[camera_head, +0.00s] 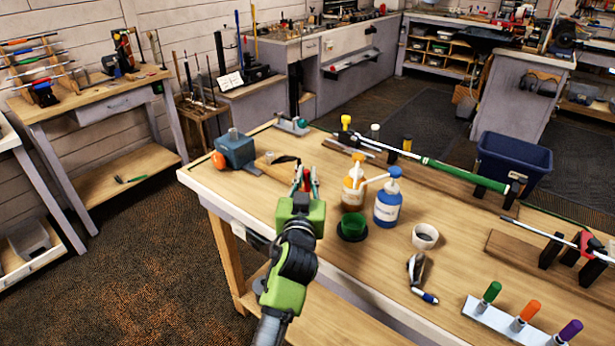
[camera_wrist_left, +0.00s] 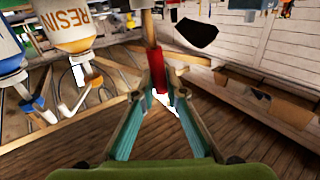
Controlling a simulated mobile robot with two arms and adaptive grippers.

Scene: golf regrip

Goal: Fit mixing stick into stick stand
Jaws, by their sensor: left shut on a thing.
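My left gripper (camera_head: 305,182) is above the near left part of the workbench (camera_head: 330,262). Its fingertips are closed around a thin stick, which I take for the mixing stick. In the left wrist view the fingers (camera_wrist_left: 158,98) pinch the stick's red part (camera_wrist_left: 155,75), and a wooden shaft (camera_wrist_left: 150,28) runs on from it. A white rack (camera_head: 480,310) at the bench's lower right holds green, orange and purple handled items. It may be the stick stand, but I cannot tell for sure. My right gripper is not in view.
A club head (camera_head: 417,270) lies nearer the front. A green-gripped club (camera_head: 460,173) rests along the back.

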